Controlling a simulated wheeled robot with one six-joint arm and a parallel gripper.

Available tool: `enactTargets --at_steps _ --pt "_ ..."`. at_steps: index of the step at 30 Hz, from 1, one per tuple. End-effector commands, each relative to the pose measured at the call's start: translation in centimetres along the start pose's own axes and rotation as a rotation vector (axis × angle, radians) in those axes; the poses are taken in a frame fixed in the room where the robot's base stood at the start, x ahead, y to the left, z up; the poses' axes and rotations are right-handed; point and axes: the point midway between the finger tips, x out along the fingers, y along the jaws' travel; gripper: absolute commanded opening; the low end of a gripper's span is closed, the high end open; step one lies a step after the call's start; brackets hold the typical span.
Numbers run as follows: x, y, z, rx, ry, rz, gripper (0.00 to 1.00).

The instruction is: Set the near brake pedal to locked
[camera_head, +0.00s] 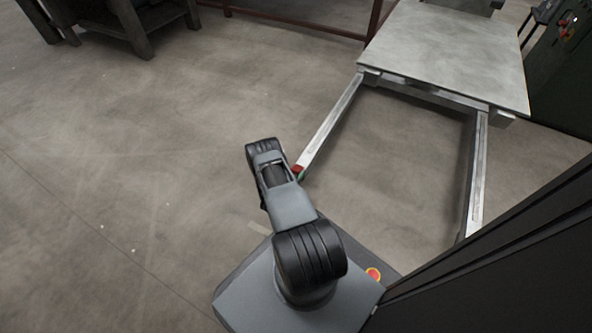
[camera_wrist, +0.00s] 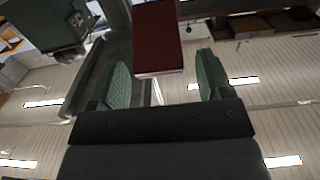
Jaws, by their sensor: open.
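The near brake pedal (camera_wrist: 157,40) is a dark red block in the upper middle of the wrist view. Its near end reaches the gap between the green-padded fingers of my gripper (camera_wrist: 162,70). The fingers are apart, one on each side of the pedal, with visible gaps. In the head view the red pedal (camera_head: 298,169) shows as a small patch at the near end of the left rail, right beside my arm. My arm hides most of my gripper there. I cannot tell the pedal's tilt or whether it is locked.
The pedal is by a metal frame with a left rail (camera_head: 331,122) and a right rail (camera_head: 477,180), open between them. A pale plate (camera_head: 450,50) tops its far end. A dark machine side (camera_head: 500,260) stands at the lower right.

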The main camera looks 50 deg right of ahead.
Motion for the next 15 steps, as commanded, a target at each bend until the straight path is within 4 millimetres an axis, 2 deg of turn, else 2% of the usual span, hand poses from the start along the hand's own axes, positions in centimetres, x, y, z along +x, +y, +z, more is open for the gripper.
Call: enactTargets --at_steps 6,15 --pt "2.3 0.0 0.1 0.001 0.0 0.001 0.72" --pt "3.0 0.0 0.0 -0.001 -0.001 -0.001 0.72"
